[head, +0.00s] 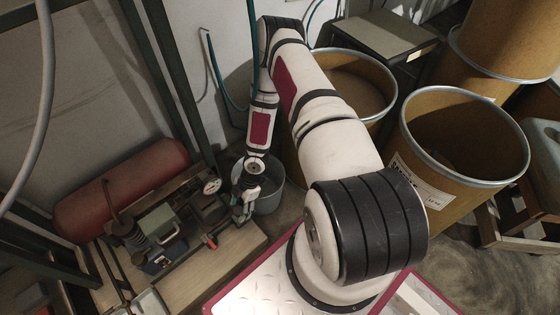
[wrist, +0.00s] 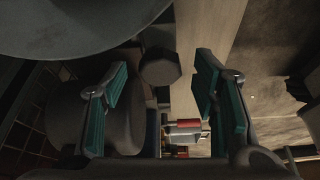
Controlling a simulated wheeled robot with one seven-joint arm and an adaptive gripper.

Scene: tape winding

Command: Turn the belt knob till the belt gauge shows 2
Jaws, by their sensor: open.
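A small white-faced gauge (head: 211,186) stands on the winding machine (head: 165,225) in the head view; its reading is too small to make out. My gripper (head: 243,204) is at the machine's right end, in front of a grey bucket. In the wrist view my gripper (wrist: 164,95) is open, with teal pads well apart. A dark faceted knob (wrist: 160,71) shows between and beyond the fingertips, with clear space on both sides. It looks like the belt knob, but I see no label on it. I cannot tell its distance from the pads.
The grey bucket (head: 270,197) stands close behind my gripper. A red cylinder (head: 120,188) lies behind the machine. Open brown drums (head: 435,185) stand on the right. In the wrist view a large grey round surface (wrist: 75,22) fills the upper left, near the knob.

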